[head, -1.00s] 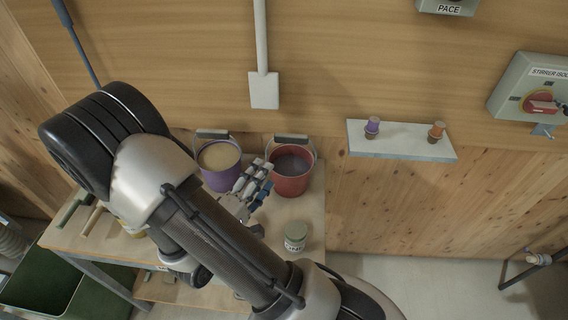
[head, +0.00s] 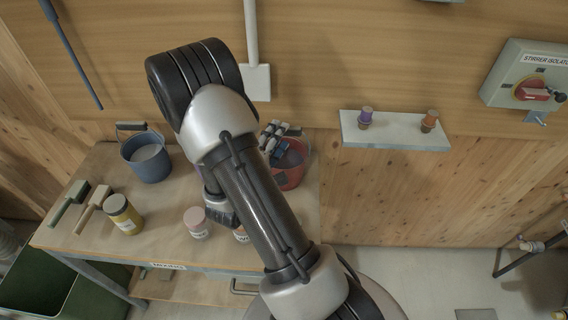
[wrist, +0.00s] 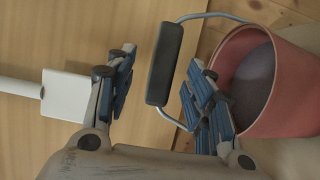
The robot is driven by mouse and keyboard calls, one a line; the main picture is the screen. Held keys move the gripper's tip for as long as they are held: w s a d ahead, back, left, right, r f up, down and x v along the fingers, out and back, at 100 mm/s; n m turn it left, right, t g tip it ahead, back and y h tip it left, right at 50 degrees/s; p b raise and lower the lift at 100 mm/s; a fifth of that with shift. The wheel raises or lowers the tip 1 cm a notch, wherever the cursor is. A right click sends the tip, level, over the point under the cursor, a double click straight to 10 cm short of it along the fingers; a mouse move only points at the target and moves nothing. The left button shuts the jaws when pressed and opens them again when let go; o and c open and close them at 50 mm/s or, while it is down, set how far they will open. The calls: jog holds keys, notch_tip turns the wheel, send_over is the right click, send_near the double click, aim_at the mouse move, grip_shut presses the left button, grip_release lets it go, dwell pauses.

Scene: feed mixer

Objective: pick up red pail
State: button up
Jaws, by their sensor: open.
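The red pail (head: 292,177) stands on the wooden bench against the wall, partly hidden behind my arm in the head view. In the wrist view the red pail (wrist: 291,105) is at the right with grey contents, and its wire handle with a dark grip (wrist: 164,64) stands up at its left. My gripper (head: 279,133) is at the back of the pail in the head view. In the wrist view my gripper (wrist: 160,92) is open, with the dark grip between its blue-padded fingers. The right fingers are close to the pail's rim; I cannot tell whether they touch.
The purple pail is mostly hidden by my arm. A white paddle (head: 256,82) hangs above. A small shelf (head: 395,133) is at right.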

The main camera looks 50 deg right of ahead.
jog(key=x, duration=0.4)
jog(key=shift+s+d+f, duration=0.1)
jog(key=shift+f, duration=0.05)
jog(key=shift+c, duration=0.4)
grip_shut()
dwell(0.5)
